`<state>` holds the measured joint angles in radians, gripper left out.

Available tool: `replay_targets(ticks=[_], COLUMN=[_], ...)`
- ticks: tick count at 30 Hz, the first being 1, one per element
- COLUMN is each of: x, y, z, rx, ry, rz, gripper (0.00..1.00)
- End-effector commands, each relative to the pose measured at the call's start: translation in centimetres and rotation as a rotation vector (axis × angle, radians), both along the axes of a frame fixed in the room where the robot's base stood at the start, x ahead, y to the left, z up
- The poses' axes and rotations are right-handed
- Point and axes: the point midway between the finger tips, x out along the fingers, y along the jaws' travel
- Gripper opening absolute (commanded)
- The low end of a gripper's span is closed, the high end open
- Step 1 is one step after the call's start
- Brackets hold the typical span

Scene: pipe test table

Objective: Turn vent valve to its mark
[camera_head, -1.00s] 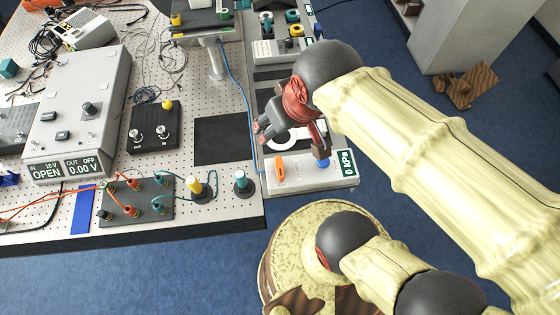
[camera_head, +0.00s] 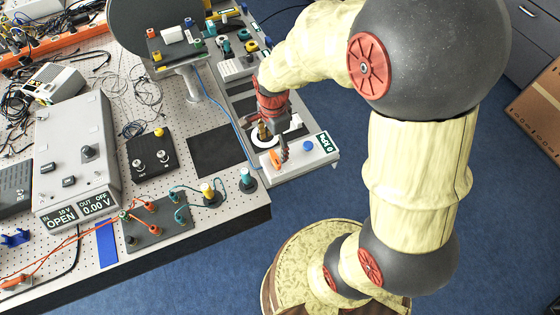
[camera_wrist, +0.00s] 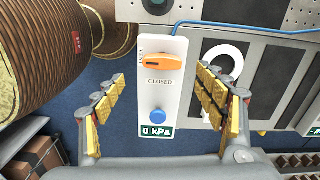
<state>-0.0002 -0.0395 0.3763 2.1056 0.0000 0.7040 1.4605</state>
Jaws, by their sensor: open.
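The vent valve's orange handle (camera_wrist: 158,62) sits at the far end of a white panel (camera_wrist: 156,95). The handle lies nearly crosswise on the panel in the wrist view, with the word VENT at its left and CLOSED just below it. In the head view my gripper (camera_head: 272,142) is over the panel (camera_head: 308,162), and the fingers partly hide the handle there. I cannot tell how high the fingers are above it.
A blue button (camera_wrist: 159,116) and a 0 kPa display (camera_wrist: 157,132) are on the same panel. A white ring (camera_wrist: 222,62) lies to the right. Grey instrument boxes (camera_head: 75,155) and cabled terminals (camera_head: 155,222) fill the table's left. Blue floor lies beyond the table edge.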

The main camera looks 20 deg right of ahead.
Motion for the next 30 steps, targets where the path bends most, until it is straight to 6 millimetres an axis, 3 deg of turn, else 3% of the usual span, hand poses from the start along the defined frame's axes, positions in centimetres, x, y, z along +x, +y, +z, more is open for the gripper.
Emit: replay_targets(ticks=[8, 21, 30], x=[0.1, 0.0, 0.1], y=[0.0, 0.0, 0.0], z=[-1.1, -7.1, -7.8], rx=[0.0, 0.0, 0.0], ry=[-0.003, -0.002, -0.005], rz=[-0.115, -0.111, -0.111], gripper=[0.71, 0.71, 0.71])
